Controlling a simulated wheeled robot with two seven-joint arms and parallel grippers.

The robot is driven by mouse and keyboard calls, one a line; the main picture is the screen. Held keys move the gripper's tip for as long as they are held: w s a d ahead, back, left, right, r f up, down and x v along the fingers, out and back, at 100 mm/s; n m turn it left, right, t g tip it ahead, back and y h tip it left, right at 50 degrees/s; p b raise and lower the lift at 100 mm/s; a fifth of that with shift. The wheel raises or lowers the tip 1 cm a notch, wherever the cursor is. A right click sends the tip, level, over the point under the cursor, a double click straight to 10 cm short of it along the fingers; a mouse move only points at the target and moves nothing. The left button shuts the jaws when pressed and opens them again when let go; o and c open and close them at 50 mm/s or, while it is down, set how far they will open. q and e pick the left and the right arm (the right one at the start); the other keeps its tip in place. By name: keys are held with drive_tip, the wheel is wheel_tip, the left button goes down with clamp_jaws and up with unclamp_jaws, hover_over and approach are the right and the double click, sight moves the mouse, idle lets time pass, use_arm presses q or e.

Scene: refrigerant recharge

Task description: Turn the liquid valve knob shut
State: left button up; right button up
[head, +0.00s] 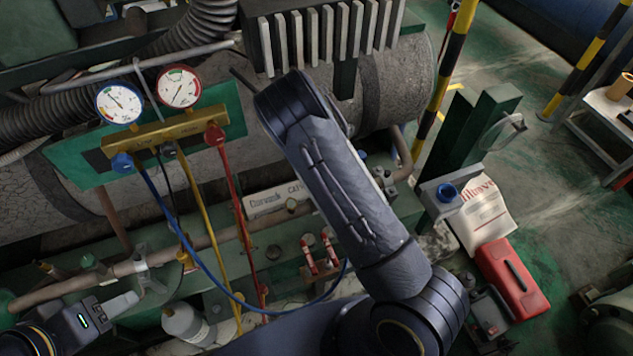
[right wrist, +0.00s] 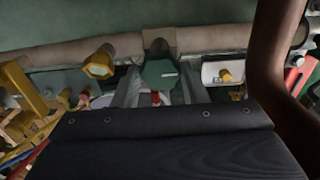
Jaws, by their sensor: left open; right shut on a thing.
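In the right wrist view my right gripper (right wrist: 158,88) has its two grey fingers on either side of a green knob (right wrist: 160,73) with a small pale mark, and is shut on it. A little red shows just below the knob. No lettering is readable to tell which valve it belongs to. In the head view my right arm's forearm hides this gripper and the knob. My left gripper (head: 124,304) is open and empty at the lower left of the head view, near a pipe with a green-capped valve (head: 88,262).
A yellow gauge manifold (head: 150,138) has blue (head: 121,162) and red (head: 213,135) knobs and hanging hoses. A white bottle (head: 186,324) stands low. A red case (head: 512,278) lies at the right. A yellow hex fitting (right wrist: 99,65) is left of the right gripper.

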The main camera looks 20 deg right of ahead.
drive_tip(key=o, duration=1)
wheel_tip(320, 180, up, 8)
drive_tip(key=shift+f, duration=0.1)
